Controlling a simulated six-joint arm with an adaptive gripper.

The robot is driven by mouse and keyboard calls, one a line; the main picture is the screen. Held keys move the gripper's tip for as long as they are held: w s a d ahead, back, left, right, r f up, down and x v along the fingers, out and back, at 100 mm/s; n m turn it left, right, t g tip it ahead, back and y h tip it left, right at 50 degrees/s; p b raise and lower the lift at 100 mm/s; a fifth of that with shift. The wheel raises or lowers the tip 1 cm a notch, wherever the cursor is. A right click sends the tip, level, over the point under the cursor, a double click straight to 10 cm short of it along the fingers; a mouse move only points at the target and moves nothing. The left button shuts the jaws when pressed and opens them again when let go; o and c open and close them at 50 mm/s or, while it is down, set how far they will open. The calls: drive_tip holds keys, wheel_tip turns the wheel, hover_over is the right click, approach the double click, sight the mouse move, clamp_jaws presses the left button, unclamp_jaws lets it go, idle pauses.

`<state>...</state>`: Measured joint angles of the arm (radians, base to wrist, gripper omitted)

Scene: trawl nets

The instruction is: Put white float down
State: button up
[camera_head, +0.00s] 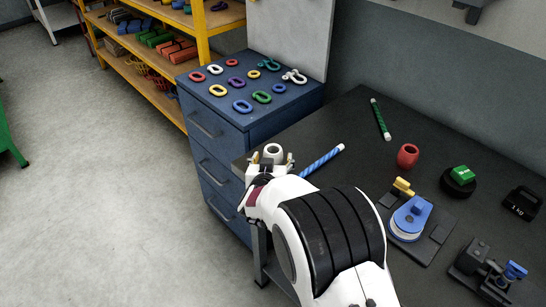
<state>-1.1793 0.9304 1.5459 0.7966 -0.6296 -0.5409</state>
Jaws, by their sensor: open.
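The white float (273,150) is a short, rounded barrel with a dark hole in its top. It stands upright near the left corner of the dark table. My gripper (272,160) is open, with a fingertip showing on each side of the float. The gripper and my white arm hide the float's lower part. I cannot tell whether the fingers touch it or whether its base rests on the table.
A blue-striped rod (322,160) lies close right of the gripper. A red float (407,156), a green rod (380,119) and a blue-and-white device (408,219) are farther right. A blue drawer cabinet (208,153) with several coloured links on top stands left, beside the table.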

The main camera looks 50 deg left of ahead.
sight(273, 152)
drive_tip(key=shift+c, duration=0.2)
idle(0.3)
drive_tip(key=c, duration=1.2)
drive_tip(key=shift+r, duration=0.1)
drive_tip(key=shift+r, duration=4.9)
drive_tip(key=shift+w, duration=0.1)
